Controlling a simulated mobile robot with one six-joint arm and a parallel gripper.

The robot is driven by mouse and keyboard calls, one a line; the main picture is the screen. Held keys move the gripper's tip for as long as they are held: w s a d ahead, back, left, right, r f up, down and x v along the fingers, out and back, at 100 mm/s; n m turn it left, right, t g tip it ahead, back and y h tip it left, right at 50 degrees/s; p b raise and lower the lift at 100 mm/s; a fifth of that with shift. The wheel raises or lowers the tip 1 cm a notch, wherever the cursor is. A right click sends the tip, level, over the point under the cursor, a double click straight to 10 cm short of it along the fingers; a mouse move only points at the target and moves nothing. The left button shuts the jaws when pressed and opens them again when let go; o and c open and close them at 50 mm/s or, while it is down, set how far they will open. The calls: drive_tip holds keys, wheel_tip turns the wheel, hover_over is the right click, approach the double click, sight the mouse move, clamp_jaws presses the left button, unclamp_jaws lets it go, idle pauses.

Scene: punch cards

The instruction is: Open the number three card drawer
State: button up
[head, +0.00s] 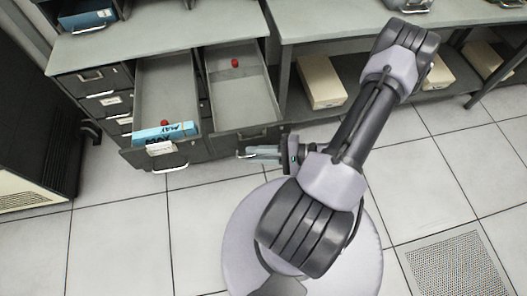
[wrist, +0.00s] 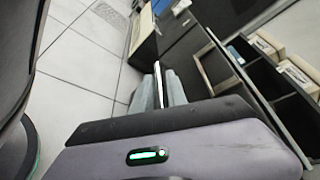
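A grey metal card cabinet (head: 215,28) has two drawers pulled out side by side. The right open drawer (head: 240,100) holds a small red object (head: 234,62) near its back and is otherwise empty. The left open drawer (head: 167,85) holds blue-and-white card boxes (head: 165,133) at its front and a red object. My gripper (head: 262,152) is at the front of the right open drawer, its fingers on either side of the handle (head: 243,155). In the wrist view the fingers (wrist: 162,92) appear closed about a thin bar. No drawer number is readable.
Closed drawers (head: 100,88) with labels line the cabinet's left side. A bench to the right has cream boxes (head: 320,80) on its lower shelf. A dark machine (head: 30,130) stands at the left. The tiled floor (head: 120,240) in front is clear.

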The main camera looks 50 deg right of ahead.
drive_tip(key=p+v, duration=0.4)
drive_tip(key=v, duration=1.3)
drive_tip(key=shift+s, duration=0.2)
drive_tip(key=shift+d, duration=0.1)
drive_tip(key=w+a+r+n+g+h, duration=0.1)
drive_tip(key=w+a+r+n+g, duration=0.3)
drive_tip(key=w+r+g, duration=0.3)
drive_tip(key=w+a+r+n+g+h, duration=0.2)
drive_tip(key=w+a+r+n+g, duration=0.15)
drive_tip(key=w+r, duration=0.5)
drive_tip(key=s+a+r+n+t+h, duration=0.1)
drive_tip(key=a+r+n+t+h, duration=0.1)
drive_tip(key=a+r, duration=0.5)
drive_tip(key=s+a+r+n+t+h, duration=0.2)
drive_tip(key=a+r, duration=0.6)
drive_tip(key=a, duration=0.4)
drive_tip(key=shift+a+r+n, duration=0.25)
drive_tip(key=shift+a+n, duration=0.15)
drive_tip(key=shift+n, duration=0.15)
